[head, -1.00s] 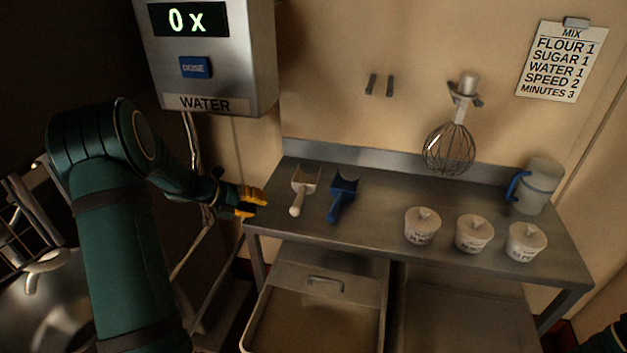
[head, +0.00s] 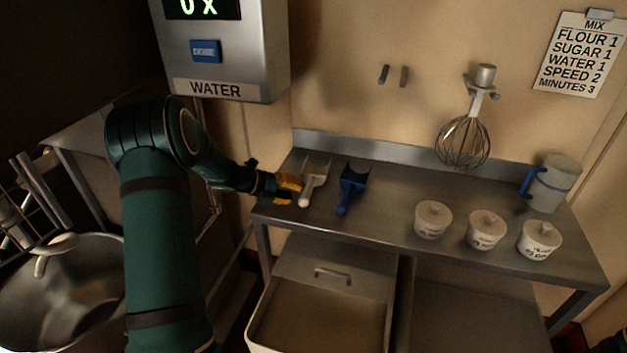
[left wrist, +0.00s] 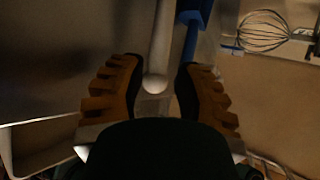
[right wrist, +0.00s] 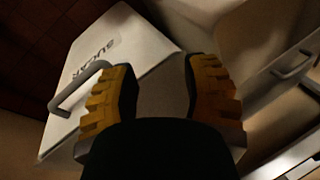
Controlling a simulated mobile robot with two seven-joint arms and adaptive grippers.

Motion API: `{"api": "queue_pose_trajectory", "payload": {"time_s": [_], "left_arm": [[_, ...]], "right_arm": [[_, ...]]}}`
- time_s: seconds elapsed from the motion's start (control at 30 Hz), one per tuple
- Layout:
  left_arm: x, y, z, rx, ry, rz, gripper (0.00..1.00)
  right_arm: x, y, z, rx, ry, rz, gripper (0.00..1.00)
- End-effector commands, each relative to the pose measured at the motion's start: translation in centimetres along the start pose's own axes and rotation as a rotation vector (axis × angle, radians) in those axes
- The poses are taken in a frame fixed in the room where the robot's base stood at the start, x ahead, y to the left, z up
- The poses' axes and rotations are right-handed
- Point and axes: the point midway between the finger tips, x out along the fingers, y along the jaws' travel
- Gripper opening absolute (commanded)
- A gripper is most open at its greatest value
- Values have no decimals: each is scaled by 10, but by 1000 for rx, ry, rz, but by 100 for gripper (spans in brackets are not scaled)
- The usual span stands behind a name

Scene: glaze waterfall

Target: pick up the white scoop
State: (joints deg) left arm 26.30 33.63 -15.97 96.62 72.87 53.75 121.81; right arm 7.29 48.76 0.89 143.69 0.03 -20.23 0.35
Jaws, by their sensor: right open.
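The white scoop (head: 314,180) lies on the steel table (head: 390,214) near its left end, its handle pointing to the front. My left gripper (head: 291,187) is just left of the scoop's handle in the head view. In the left wrist view the scoop's handle (left wrist: 159,50) points in toward the space between the open fingers of my left gripper (left wrist: 158,95); its round end is near the fingertips. I cannot tell whether they touch. My right gripper (right wrist: 160,85) is open in the right wrist view, with a white lidded bin marked SUGAR (right wrist: 125,70) beyond it.
A blue scoop (head: 351,186) lies just right of the white one. Several white lidded pots (head: 433,220), a grey jug with a blue handle (head: 553,184) and a hanging whisk (head: 463,140) are farther right. The water dispenser (head: 225,50) hangs above left. A metal bowl (head: 60,290) is lower left.

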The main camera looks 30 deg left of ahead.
Motion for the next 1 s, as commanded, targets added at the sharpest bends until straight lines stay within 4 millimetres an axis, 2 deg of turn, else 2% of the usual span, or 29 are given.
{"api": "queue_pose_trajectory", "payload": {"time_s": [0.23,0.53,0.6,0.63,1.0], "left_arm": [[37,3,-3,0,3,0,32],[42,1,-2,0,1,0,32],[42,1,-2,0,1,0,8],[42,1,-2,0,1,0,0],[42,1,-2,0,2,0,0]], "right_arm": [[9,4,4,-2,-8,-1,47],[9,3,4,-3,-10,-1,47],[9,3,4,-3,-10,-1,47],[9,3,4,-3,-10,-1,47],[9,4,4,-3,-9,-1,47]]}}
